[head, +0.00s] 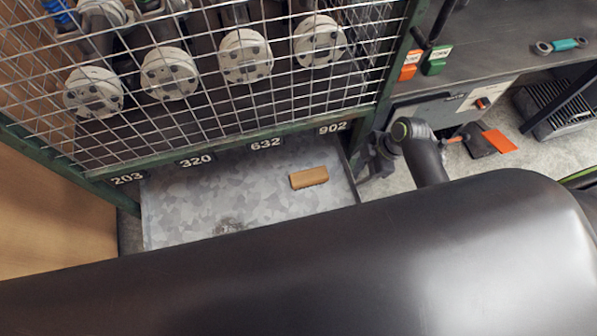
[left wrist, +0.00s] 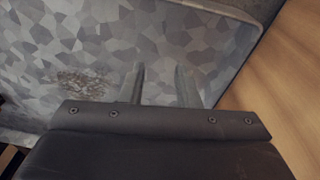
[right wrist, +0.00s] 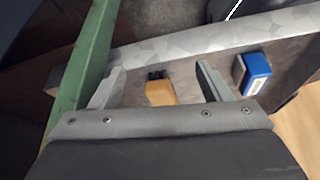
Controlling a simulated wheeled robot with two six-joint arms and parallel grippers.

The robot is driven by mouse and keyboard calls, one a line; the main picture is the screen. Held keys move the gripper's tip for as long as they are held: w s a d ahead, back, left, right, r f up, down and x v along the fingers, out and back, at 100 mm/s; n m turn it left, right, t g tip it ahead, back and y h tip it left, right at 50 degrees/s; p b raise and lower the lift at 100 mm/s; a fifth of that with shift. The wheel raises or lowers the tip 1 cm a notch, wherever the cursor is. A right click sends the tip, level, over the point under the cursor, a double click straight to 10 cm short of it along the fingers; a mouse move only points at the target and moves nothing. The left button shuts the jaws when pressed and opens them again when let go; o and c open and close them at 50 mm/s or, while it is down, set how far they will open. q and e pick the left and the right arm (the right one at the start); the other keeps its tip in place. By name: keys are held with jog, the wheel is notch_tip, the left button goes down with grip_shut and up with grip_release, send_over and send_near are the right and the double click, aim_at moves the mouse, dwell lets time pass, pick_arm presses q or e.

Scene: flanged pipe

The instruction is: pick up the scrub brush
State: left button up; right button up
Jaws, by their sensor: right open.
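The scrub brush (head: 309,178) is a tan wooden block lying on the galvanized tray (head: 190,205) below the cage, near its right end. In the right wrist view the wooden block (right wrist: 160,93) shows black bristles at its far end. My right gripper (head: 372,163) is beside the tray's right edge, apart from the brush. In its wrist view the fingers (right wrist: 160,87) are spread, with the brush seen between them at some distance. My left gripper (left wrist: 160,85) is over the tray with its fingers apart and nothing between them; it is hidden in the head view.
A green post (right wrist: 85,60) stands close to my right gripper's left finger. A blue and white box (right wrist: 254,73) is right of the brush in the right wrist view. A wire cage (head: 220,90) holds flanged pipes above the tray. A dark dirt patch (left wrist: 80,83) marks the tray.

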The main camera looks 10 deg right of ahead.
aim_at(310, 176)
pick_arm(q)
jog(key=shift+w+d+r+b, duration=0.1)
jog(key=shift+w+r+b, duration=0.05)
jog(key=shift+r+b, duration=0.25)
pick_arm(e)
jog(key=a, duration=0.3)
jog(key=w+a, duration=0.1)
jog(key=a, duration=0.3)
jog(key=w+a, duration=0.1)
jog(key=a, duration=0.3)
jog(key=shift+a, duration=0.25)
jog(key=b+x, duration=0.2)
jog(key=x, duration=0.2)
jog(key=shift+a+f, duration=0.25)
jog(key=shift+a, duration=0.05)
pick_arm(q)
jog(key=shift+w+d+r+t, duration=0.15)
jog(key=shift+w+r+t, duration=0.2)
jog(key=shift+r, duration=0.2)
jog(key=shift+w+d+r+t, duration=0.2)
jog(key=shift+r+t, duration=0.15)
jog(key=shift+r, duration=0.15)
pick_arm(e)
jog(key=shift+a+f, duration=0.1)
jog(key=shift+f, duration=0.05)
pick_arm(q)
jog(key=shift+r, duration=0.15)
pick_arm(e)
jog(key=shift+f, duration=0.25)
jog(key=c, duration=1.2)
